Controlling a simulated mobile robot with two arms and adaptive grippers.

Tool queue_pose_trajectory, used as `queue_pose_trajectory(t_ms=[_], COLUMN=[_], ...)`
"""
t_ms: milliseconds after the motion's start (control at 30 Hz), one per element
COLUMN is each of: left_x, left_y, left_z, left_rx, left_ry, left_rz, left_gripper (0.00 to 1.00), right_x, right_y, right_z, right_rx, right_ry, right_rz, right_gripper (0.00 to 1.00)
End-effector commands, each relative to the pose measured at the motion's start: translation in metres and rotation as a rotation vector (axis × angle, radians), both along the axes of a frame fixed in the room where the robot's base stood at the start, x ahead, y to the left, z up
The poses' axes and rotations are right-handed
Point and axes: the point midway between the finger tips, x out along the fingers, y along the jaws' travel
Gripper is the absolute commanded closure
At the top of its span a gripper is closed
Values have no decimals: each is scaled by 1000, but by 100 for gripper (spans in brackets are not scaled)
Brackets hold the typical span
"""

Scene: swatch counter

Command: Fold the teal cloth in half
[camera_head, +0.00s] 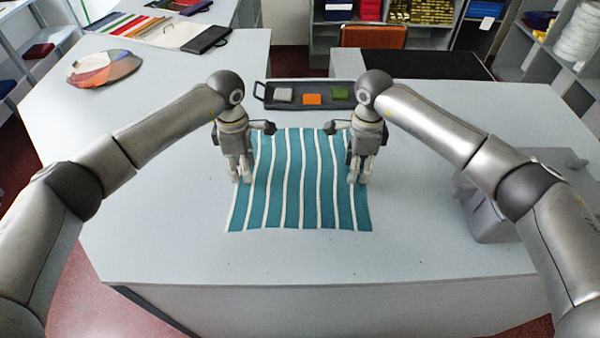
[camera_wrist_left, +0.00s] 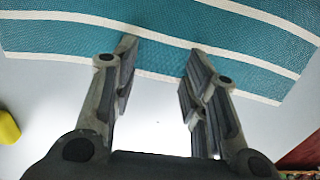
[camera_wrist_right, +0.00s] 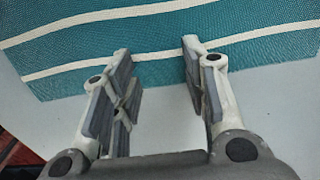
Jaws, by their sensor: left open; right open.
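The teal cloth (camera_head: 297,205) with white stripes lies flat and unfolded on the grey counter. My left gripper (camera_head: 241,178) is open at the cloth's left edge. In the left wrist view the cloth (camera_wrist_left: 150,25) fills the top, and the fingertips (camera_wrist_left: 161,50) reach over its edge with nothing between them. My right gripper (camera_head: 359,178) is open at the cloth's right edge. In the right wrist view its fingertips (camera_wrist_right: 156,48) are apart over the edge of the cloth (camera_wrist_right: 240,40). I cannot tell whether the fingers touch the cloth.
A dark tray (camera_head: 342,105) with grey, orange and green pieces stands behind the cloth. A grey box-like object (camera_head: 490,215) stands at the right. A fan of colour swatches (camera_head: 103,68) lies at the back left. The counter in front of the cloth is clear.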

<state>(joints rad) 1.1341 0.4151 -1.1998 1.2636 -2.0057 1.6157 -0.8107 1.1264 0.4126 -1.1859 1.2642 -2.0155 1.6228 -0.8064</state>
Motion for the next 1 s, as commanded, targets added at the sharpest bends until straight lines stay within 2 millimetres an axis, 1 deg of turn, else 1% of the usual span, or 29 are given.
queue_pose_trajectory(t_ms=[200, 233, 833, 867, 1000], left_x=[0, 0, 0, 0, 0], left_y=[0, 0, 0, 0, 0], left_z=[-5, -3, -4, -5, -5], left_rx=[0, -1, 0, 0, 0], left_ry=[0, 0, 1, 1, 2], left_rz=[0, 0, 0, 0, 0], left_gripper=[59, 60, 99, 100, 100], right_x=[0, 0, 0, 0, 0], right_y=[0, 0, 0, 0, 0], right_z=[-4, -2, -4, -4, -4], right_rx=[0, 0, 0, 0, 0], right_ry=[0, 0, 1, 1, 1], right_rz=[0, 0, 0, 0, 0], right_gripper=[59, 60, 99, 100, 100])
